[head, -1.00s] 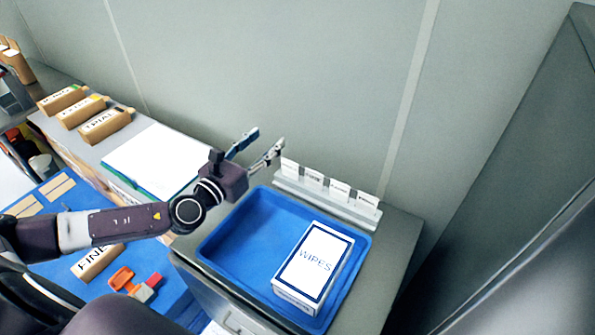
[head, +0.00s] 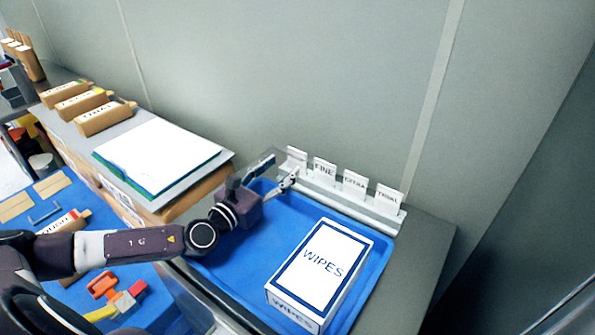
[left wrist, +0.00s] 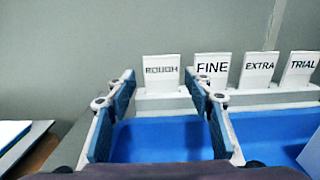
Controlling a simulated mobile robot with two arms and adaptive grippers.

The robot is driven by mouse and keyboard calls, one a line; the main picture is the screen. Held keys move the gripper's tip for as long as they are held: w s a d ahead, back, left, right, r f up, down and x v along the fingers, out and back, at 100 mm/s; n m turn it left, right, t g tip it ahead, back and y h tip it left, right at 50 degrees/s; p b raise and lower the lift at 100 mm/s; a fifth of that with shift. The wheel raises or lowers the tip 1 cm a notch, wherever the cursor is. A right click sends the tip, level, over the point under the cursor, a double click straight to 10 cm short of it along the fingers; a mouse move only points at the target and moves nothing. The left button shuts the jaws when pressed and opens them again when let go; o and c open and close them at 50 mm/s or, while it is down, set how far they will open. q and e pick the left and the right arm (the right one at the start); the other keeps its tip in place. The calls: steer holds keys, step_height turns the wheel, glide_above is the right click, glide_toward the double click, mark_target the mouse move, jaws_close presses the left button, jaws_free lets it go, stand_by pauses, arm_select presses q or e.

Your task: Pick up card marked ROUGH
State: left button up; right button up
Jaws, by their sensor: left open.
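The card marked ROUGH (left wrist: 161,72) stands upright in a white card holder (left wrist: 165,101) at the left end of its row. In the head view the ROUGH card (head: 296,157) is the leftmost card, its lettering unreadable there. My left gripper (head: 277,172) is open and empty, just in front of that card over the back edge of the blue tray. In the left wrist view the fingers of my left gripper (left wrist: 163,88) stand apart, with the ROUGH card showing between their tips. The card is not touched. My right gripper is not in view.
FINE (left wrist: 212,66), EXTRA (left wrist: 258,69) and TRIAL (left wrist: 301,68) cards stand to the right in the holder. A blue tray (head: 376,272) holds a WIPES box (head: 320,268). The wall (head: 300,70) rises close behind the holder. A white pad (head: 158,156) lies left.

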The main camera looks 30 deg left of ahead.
mark_target(296, 155)
arm_select(q)
steer(key=w, duration=0.2)
steer(key=w+p, duration=0.1)
steer(key=shift+w+d+r, duration=0.1)
steer(key=shift+d+r, duration=0.1)
steer(key=shift+d, duration=0.1)
steer(key=w, duration=0.2)
steer(key=w+p, duration=0.1)
steer(key=shift+w+d+f, duration=0.1)
steer(key=shift+d+f, duration=0.05)
steer(key=shift+d, duration=0.1)
steer(key=shift+w+d+f, duration=0.1)
steer(key=shift+w, duration=0.4)
steer(key=shift+c, duration=0.7)
steer(key=c, duration=0.6)
